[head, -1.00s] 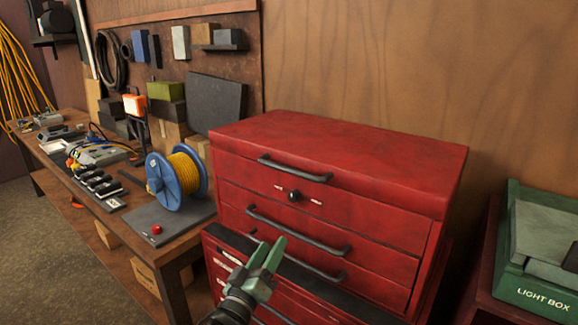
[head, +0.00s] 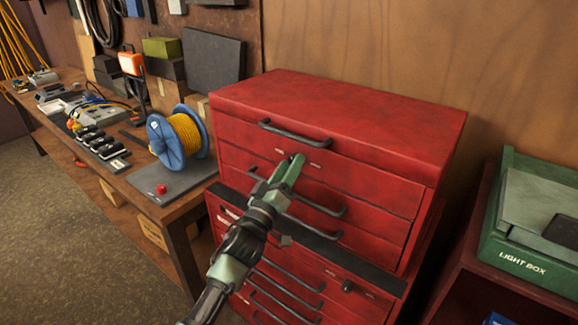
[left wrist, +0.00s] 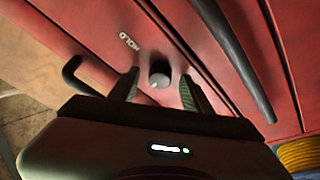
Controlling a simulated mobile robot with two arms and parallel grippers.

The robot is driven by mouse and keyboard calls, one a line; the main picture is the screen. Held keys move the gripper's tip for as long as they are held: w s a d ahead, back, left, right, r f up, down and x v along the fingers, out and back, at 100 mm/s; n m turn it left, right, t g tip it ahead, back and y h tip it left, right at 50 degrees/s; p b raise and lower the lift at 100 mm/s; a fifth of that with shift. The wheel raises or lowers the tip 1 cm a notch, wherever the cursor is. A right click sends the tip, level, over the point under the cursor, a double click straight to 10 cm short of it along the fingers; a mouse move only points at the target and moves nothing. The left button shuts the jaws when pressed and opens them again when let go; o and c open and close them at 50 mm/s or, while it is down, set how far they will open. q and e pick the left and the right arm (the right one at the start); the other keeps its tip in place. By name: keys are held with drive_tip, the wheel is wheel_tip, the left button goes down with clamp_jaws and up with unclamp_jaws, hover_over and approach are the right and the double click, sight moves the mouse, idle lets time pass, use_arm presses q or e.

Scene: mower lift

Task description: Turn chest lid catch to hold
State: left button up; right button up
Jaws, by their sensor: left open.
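The red tool chest (head: 370,125) stands against the wood wall, its lid down. In the head view my left gripper (head: 288,168) is in front of the chest's upper front, below the lid handle (head: 292,133), and it hides the catch there. In the left wrist view the catch (left wrist: 159,76) is a dark round knob with a lighter front. The open fingers of my left gripper (left wrist: 158,88) stand on either side of it, with a gap on both sides. The word HOLD (left wrist: 129,41) is printed on the red front near the knob. My right gripper is not in view.
A workbench (head: 150,205) on the left carries a blue cable reel (head: 160,140) with yellow cable, and several devices. A green light box (head: 530,250) stands on the right. Drawer handles (head: 315,205) stick out below the catch. The floor at the left is clear.

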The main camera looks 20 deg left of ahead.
use_arm(q)
clamp_jaws()
